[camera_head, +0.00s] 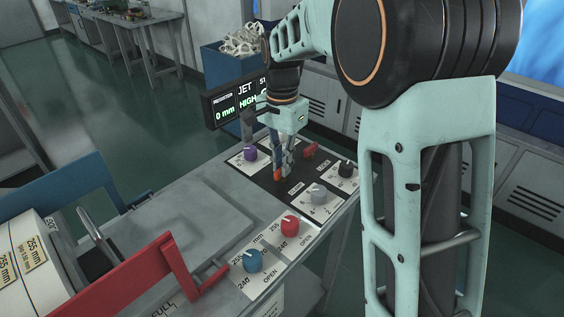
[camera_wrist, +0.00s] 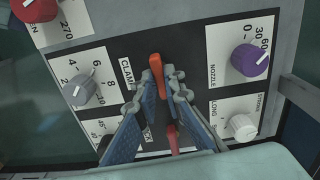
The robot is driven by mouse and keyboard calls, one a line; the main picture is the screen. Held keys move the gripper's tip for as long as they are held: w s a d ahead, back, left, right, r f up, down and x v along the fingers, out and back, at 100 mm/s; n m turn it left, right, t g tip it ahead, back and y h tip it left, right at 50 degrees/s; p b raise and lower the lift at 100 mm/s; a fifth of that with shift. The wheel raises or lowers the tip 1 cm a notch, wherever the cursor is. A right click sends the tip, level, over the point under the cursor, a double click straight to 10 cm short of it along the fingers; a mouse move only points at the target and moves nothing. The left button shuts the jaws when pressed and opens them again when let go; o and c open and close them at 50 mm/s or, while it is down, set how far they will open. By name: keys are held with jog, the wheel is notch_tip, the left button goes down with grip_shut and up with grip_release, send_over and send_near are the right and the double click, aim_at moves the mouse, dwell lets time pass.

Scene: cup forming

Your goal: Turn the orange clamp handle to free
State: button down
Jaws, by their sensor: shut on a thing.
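The orange clamp handle (camera_wrist: 157,70) stands on the black panel beside the printed CLAMP label in the wrist view. My gripper (camera_wrist: 163,80) is shut on it, with a blue-padded finger on each side. In the head view my gripper (camera_head: 285,163) points down at the panel, and a small part of the orange handle (camera_head: 278,175) shows at its fingertips. The handle looks close to upright in the wrist picture, with its top leaning slightly left. Its base and the marks by it are partly hidden by the fingers.
A red handle (camera_head: 310,150) stands close behind my gripper. Around it are a purple knob (camera_head: 250,153), a grey knob (camera_head: 318,192) and a black knob (camera_head: 345,168). Red (camera_head: 290,223) and blue (camera_head: 252,260) knobs sit nearer. A display (camera_head: 240,100) stands behind.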

jog(key=n+p, duration=0.1)
jog(key=n, duration=0.4)
jog(key=shift+r+p, duration=0.1)
jog(key=shift+p, duration=0.2)
jog(key=n+p, duration=0.1)
jog(key=n, duration=0.4)
jog(key=n+p, duration=0.2)
jog(key=n, duration=0.5)
dwell(0.4)
jog(key=c, duration=2)
grip_release()
notch_tip(320, 180, up, 12)
jog(key=shift+f, duration=0.1)
